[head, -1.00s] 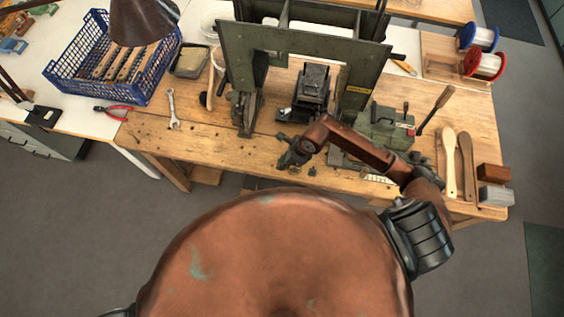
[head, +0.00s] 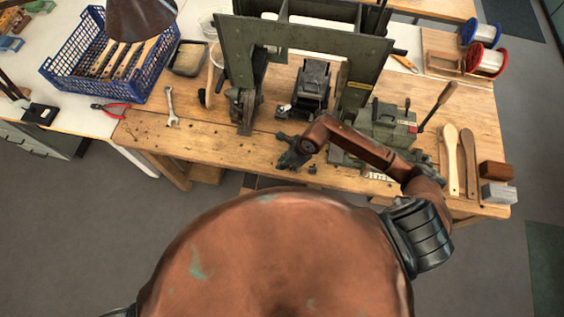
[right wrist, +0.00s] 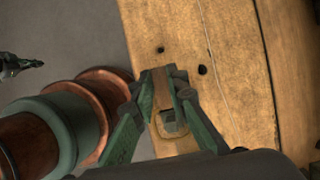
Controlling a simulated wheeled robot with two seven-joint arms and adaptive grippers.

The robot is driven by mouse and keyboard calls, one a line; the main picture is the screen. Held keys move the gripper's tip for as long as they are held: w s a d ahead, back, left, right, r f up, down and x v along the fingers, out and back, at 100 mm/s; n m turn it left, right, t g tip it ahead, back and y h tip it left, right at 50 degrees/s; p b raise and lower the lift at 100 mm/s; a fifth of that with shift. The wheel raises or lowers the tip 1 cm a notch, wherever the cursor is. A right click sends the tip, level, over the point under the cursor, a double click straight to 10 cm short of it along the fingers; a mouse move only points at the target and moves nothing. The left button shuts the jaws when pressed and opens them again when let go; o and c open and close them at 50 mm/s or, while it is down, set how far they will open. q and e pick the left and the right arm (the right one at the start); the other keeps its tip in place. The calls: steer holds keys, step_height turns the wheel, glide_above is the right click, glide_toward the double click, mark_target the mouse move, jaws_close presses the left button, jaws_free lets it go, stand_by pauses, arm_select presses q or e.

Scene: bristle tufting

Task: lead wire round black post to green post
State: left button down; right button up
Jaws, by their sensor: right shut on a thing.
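My right gripper (head: 287,160) is low over the front edge of the wooden bench, left of the green machine. It also shows in the right wrist view (right wrist: 165,92), with its green fingers close together over the bench top. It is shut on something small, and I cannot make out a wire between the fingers. I cannot pick out the black post or the green post; a small dark part (head: 312,170) stands at the bench's front edge, right of the gripper. My left gripper cannot be made out.
A green frame (head: 300,38) stands over a black device (head: 311,85). A green machine (head: 393,127) is on the right. Wooden paddles (head: 451,165), wire spools (head: 487,60), a wrench (head: 171,107), red pliers (head: 112,108) and a blue crate (head: 72,83) lie around.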

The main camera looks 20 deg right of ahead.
steer(key=shift+f+b, duration=0.4)
steer(key=shift+f, duration=0.05)
stand_by(0.4)
steer(key=o, duration=0.9)
steer(key=shift+o, duration=0.5)
steer(key=o, duration=0.3)
steer(key=shift+o, duration=0.2)
steer(key=shift+r, duration=0.1)
steer(key=shift+r+p, duration=2.4)
steer(key=shift+r, duration=1.15)
